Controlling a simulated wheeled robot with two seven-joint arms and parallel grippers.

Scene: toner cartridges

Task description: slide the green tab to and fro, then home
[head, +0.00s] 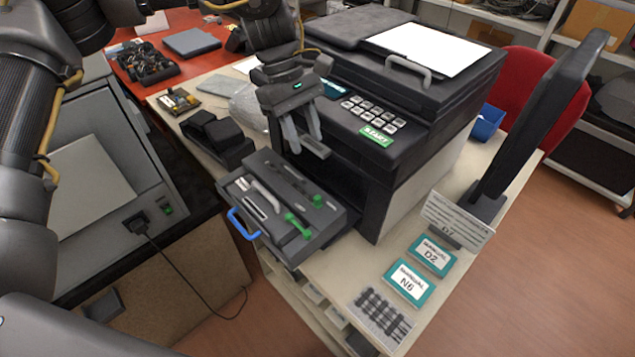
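A dark grey pulled-out tray (268,180) sticks out of the front of the black printer (345,150). A green tab (297,225), shaped like a short bar with thicker ends, lies on the tray's front right part. A smaller green piece (317,201) sits behind it, at the end of a thin dark rod. A blue handle (243,224) is on the tray's front left edge. My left gripper (304,143) points down above the back of the tray, behind the green tab and apart from it. Its two fingers are spread with nothing seen between them. My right gripper is not in view.
A dark monitor (540,120) stands at right. A black block (217,138) sits left of the tray. The space above the tray's front is clear.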

